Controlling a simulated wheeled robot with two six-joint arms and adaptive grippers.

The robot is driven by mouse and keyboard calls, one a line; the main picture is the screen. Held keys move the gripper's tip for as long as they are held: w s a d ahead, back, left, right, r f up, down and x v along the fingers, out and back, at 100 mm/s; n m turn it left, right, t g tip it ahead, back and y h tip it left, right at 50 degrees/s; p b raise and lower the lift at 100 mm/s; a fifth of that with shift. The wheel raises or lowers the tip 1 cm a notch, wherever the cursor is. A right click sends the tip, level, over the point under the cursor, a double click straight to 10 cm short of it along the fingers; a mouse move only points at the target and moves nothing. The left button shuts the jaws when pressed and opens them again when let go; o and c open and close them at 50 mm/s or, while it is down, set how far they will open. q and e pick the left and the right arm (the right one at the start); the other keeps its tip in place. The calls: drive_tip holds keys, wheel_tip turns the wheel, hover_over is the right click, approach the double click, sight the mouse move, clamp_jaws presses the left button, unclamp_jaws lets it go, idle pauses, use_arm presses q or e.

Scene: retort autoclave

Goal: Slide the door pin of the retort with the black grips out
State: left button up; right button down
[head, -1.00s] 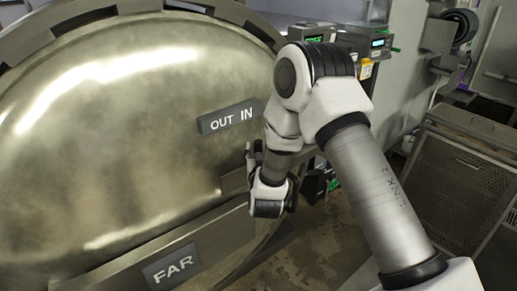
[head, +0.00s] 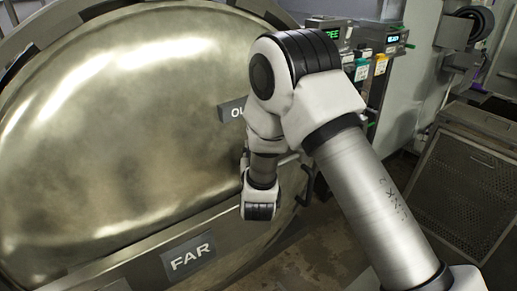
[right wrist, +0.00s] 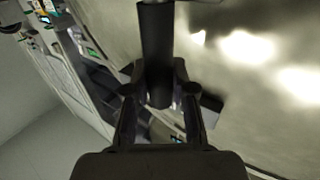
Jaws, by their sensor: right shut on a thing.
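The retort door (head: 110,140) is a large domed, brassy metal disc filling the left of the head view. A dark plate on it (head: 229,110) reads "OU", with the rest hidden behind my right arm. In the right wrist view, a black cylindrical grip (right wrist: 157,45) stands between the fingers of my right gripper (right wrist: 159,92), which is shut on it. In the head view the right gripper (head: 244,163) is small and mostly hidden by its own wrist, in front of the door's right side. The pin itself is hidden there. My left gripper is out of view.
A plate reading "FAR" (head: 188,257) sits on a bar across the door's lower part. Control boxes with green displays (head: 328,32) stand behind my arm. A perforated metal cart (head: 465,175) stands at the right. Floor shows between the door and the cart.

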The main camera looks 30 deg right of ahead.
drive_tip(key=shift+a+f, duration=0.1)
drive_tip(key=c, duration=0.9)
unclamp_jaws()
drive_tip(key=shift+a, duration=0.1)
drive_tip(key=shift+c, duration=0.2)
drive_tip(key=shift+w+a, duration=0.15)
drive_tip(key=shift+s, duration=0.2)
drive_tip(key=v, duration=0.7)
drive_tip(key=shift+a, duration=0.1)
